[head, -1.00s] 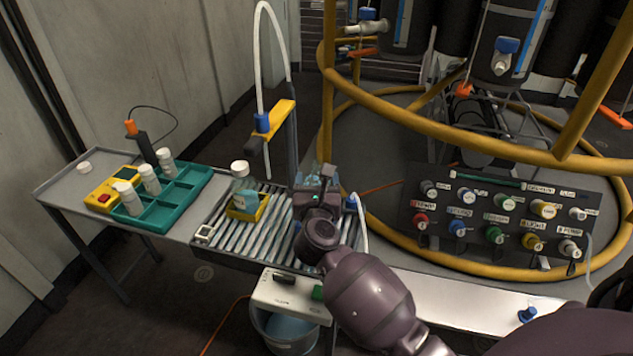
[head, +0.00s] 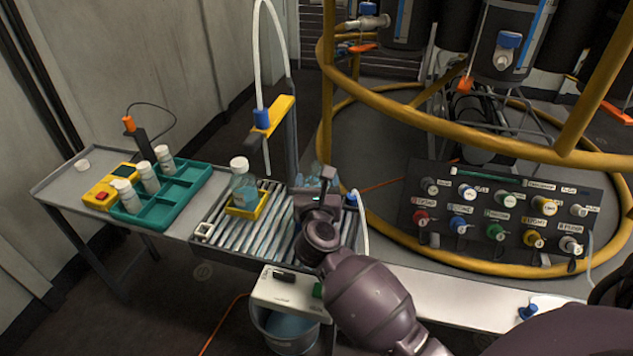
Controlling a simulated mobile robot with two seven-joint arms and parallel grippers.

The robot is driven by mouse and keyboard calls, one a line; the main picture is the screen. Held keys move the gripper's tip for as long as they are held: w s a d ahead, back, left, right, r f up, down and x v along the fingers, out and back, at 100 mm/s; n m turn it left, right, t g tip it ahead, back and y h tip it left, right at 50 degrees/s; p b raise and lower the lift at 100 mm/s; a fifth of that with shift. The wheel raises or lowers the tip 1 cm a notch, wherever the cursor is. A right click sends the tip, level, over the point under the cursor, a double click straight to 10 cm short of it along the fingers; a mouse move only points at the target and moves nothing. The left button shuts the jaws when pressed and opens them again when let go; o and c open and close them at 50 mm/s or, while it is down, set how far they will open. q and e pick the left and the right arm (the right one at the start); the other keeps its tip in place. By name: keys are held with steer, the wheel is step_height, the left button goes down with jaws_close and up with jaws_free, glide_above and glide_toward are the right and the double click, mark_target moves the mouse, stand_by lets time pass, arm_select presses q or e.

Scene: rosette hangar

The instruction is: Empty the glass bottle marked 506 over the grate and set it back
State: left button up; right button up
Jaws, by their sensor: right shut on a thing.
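My right gripper (head: 322,184) is over the right part of the slatted metal grate (head: 262,228). It is shut on a clear bluish glass bottle (head: 312,173), mostly hidden behind the gripper and seeming tilted. No number on it can be read. A second clear bottle (head: 244,187) with a white cap and bluish contents stands upright in a yellow holder (head: 246,211) on the grate's left part; its label is too small to read. My left gripper is not in view.
A white hose (head: 283,40) hangs from a post with a yellow arm (head: 273,117) behind the grate. Left are a teal rack (head: 150,216) with white-capped vials and a yellow meter (head: 103,194). A bucket (head: 285,328) stands below. A valve panel (head: 490,215) is right.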

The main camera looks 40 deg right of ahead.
steer(key=shift+f+b, duration=0.3)
steer(key=shift+f, duration=0.4)
steer(key=shift+f, duration=0.35)
stand_by(0.4)
steer(key=shift+f, duration=0.3)
steer(key=shift+f, duration=0.3)
stand_by(0.4)
steer(key=o, duration=1.2)
